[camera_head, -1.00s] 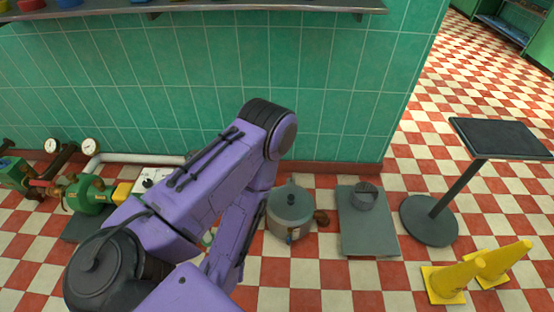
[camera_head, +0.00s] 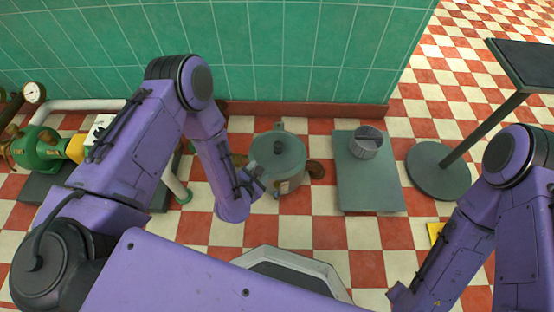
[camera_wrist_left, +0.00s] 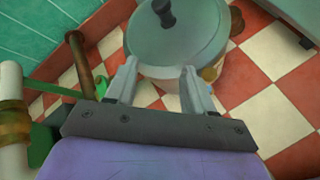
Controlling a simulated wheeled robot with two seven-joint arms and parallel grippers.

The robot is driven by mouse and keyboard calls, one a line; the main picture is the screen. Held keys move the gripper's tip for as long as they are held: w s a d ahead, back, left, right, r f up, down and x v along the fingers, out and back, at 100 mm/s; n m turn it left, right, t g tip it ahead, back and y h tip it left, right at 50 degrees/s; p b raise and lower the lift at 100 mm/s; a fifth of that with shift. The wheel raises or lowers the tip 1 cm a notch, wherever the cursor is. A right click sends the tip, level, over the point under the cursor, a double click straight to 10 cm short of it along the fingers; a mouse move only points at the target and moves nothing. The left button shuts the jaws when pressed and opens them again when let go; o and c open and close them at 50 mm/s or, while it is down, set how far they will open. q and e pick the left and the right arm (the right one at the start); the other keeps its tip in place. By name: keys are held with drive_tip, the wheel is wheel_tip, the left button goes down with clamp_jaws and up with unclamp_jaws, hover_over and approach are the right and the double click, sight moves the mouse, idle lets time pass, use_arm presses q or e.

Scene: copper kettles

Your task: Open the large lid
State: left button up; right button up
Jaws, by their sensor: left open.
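The lid (camera_wrist_left: 190,40) and knob (camera_wrist_left: 165,12) also show at the top of the left wrist view. My left gripper (camera_head: 258,184) is at the pot's near left side, below the lid. In the left wrist view its two fingers (camera_wrist_left: 160,70) are spread with nothing between them, and the pot is just beyond the tips. My right arm shows at lower right, but its gripper is out of view.
A grey plate (camera_head: 370,195) with a small round grey container (camera_head: 366,142) lies right of the pot. A dark stand (camera_head: 438,172) is further right. Green machinery with pipes (camera_head: 38,148) is at the left. The tiled wall (camera_head: 300,60) closes off the back.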

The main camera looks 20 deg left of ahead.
sight(277, 150)
use_arm(q)
drive_tip(key=w+n, duration=0.1)
drive_tip(key=n, duration=0.1)
drive_tip(key=w+d+f+n+t+b, duration=0.1)
drive_tip(key=w+n, duration=0.1)
drive_tip(key=w+d+n+t+b, duration=0.1)
drive_tip(key=w+n, duration=0.1)
drive_tip(key=shift+f, duration=0.35)
drive_tip(key=shift+n, duration=0.3)
drive_tip(key=b+x, duration=0.4)
drive_tip(key=x, duration=0.5)
drive_tip(key=shift+w+d, duration=0.15)
drive_tip(key=shift+w+b, duration=0.3)
drive_tip(key=shift+w, duration=0.2)
clamp_jaws()
use_arm(e)
drive_tip(key=s+f+n+g+y, duration=0.2)
drive_tip(key=s+f+n+g, duration=0.2)
drive_tip(key=f, duration=0.3)
drive_tip(key=shift+s+a+f+g, duration=0.2)
drive_tip(key=shift+s+g, duration=0.1)
drive_tip(key=shift+s, duration=0.4)
